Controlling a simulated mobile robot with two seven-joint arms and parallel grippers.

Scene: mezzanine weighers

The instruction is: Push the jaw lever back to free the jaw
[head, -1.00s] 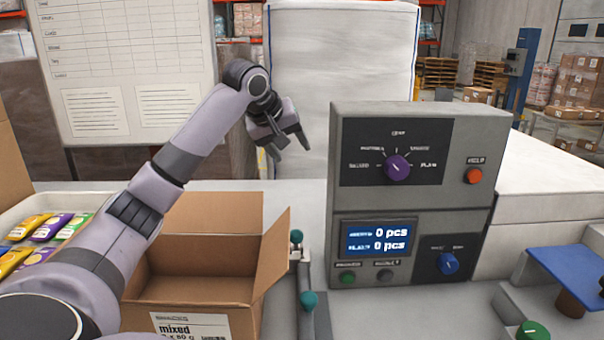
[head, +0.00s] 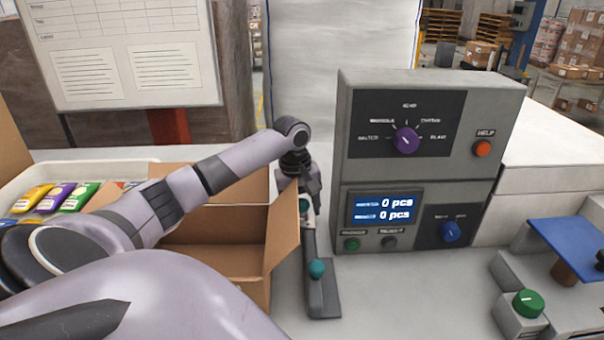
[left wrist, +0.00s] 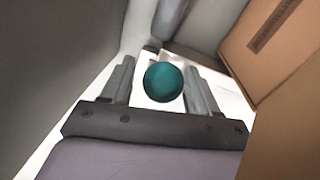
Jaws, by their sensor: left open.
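A grey fixture (head: 322,300) beside the open carton bears two teal ball knobs, a far one (head: 304,204) and a near one (head: 316,268) on a lever. Which one belongs to the jaw lever I cannot tell for sure. My left gripper (head: 306,194) points down over the far knob. In the left wrist view a teal ball (left wrist: 163,82) shows between the two open fingers, with a gap on each side. The gripper partly hides the far end of the fixture. My right gripper is not in view.
An open cardboard carton (head: 283,240) stands close on the left of the fixture. A grey control box (head: 345,170) stands close on the right. A white tray (head: 100,170) with colourful packets lies at left. A green button (head: 528,303) and a blue plate (head: 570,240) are at right.

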